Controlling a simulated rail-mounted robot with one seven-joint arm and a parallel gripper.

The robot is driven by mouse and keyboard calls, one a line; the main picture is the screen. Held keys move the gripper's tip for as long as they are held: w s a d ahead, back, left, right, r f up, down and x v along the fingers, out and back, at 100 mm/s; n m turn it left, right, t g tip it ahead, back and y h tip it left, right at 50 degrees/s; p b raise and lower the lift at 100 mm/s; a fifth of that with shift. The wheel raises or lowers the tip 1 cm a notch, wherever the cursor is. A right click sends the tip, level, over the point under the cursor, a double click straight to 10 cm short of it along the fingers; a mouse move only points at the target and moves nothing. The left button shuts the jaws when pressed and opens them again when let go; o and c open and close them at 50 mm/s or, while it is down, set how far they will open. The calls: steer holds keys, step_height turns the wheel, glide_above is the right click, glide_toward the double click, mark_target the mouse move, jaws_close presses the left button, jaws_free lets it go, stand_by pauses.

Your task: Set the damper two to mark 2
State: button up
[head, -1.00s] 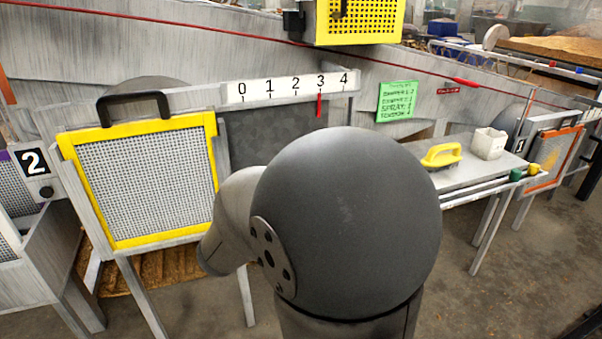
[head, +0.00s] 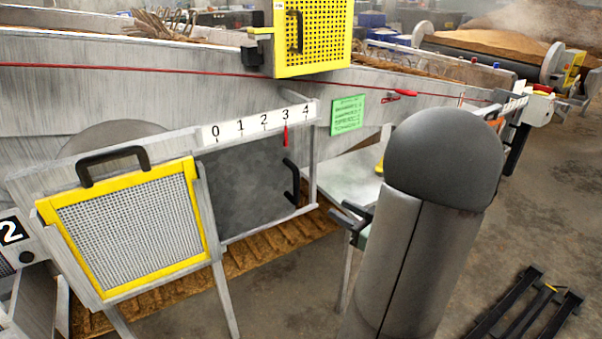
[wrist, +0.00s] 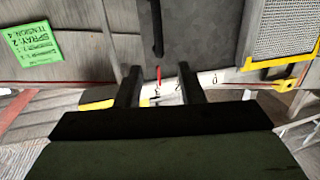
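A white scale strip (head: 257,125) marked 0 to 4 runs above the plate. Its red pointer (head: 285,136) is at 3. A black upright handle (head: 291,184) is at the plate's right edge; a dark bar that looks like this handle (wrist: 157,28) shows in the wrist view. My gripper (head: 350,214) is to the right of the handle, apart from it. In the wrist view my gripper (wrist: 160,78) is open, its fingers spread and empty.
A green note (head: 348,114) hangs right of the scale. A yellow perforated box (head: 312,38) stands above. A grey side table (head: 340,178) lies behind my gripper, partly hidden by my arm. A black floor frame (head: 525,305) is at lower right.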

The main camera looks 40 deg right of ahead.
mark_target(298, 181)
steer(key=w+b, duration=0.1)
steer(key=w, duration=0.4)
steer(key=w+b, duration=0.1)
steer(key=w, duration=0.5)
steer(key=w+a+b, duration=0.1)
steer(key=w, duration=0.4)
steer(key=shift+w+r, duration=0.4)
jaws_close()
steer(key=shift+s, duration=0.1)
